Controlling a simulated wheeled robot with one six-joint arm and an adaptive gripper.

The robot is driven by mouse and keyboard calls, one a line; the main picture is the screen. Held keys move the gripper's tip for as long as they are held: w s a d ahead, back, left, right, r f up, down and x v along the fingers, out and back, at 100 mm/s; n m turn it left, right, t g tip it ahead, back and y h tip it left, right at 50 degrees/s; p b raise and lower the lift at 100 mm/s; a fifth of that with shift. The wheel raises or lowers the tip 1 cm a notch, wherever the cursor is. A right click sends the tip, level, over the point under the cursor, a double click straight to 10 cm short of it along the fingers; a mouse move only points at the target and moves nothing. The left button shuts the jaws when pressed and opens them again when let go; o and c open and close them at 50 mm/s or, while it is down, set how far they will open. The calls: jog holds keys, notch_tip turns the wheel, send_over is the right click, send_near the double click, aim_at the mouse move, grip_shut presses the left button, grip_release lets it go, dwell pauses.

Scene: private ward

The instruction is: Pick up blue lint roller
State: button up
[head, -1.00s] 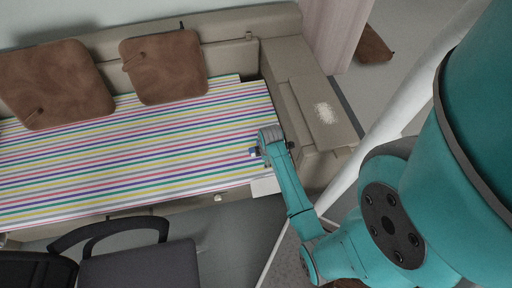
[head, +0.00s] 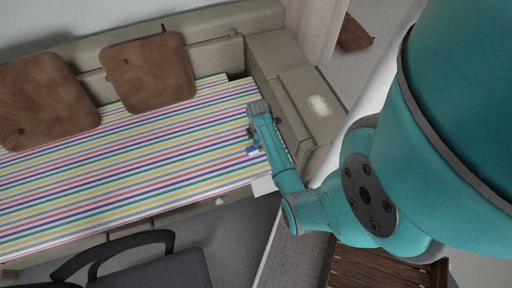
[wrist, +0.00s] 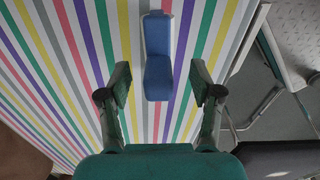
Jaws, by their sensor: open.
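The blue lint roller (wrist: 158,58) lies on the striped cover (wrist: 60,95) of the sofa. In the wrist view it is upright in the picture, with its near end between and just beyond the fingertip line. My gripper (wrist: 160,82) is open and empty, with one finger on each side of the roller and a gap to each. In the head view a small blue part of the roller (head: 252,149) shows beside my arm, near the right end of the cover; the rest is hidden. I cannot tell the height of the fingers above the cover.
Two brown cushions (head: 148,72) (head: 45,100) lean at the sofa's back. The sofa's armrest (head: 300,85) is close to the right of my arm. A dark chair (head: 150,272) stands in front. A slatted wooden piece (head: 380,268) is at the lower right.

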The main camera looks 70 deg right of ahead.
aim_at(257, 148)
jog(key=shift+w+a+f, duration=0.1)
jog(key=shift+f, duration=1.3)
jog(key=shift+w+f, duration=0.1)
jog(key=shift+f, duration=1.25)
grip_shut()
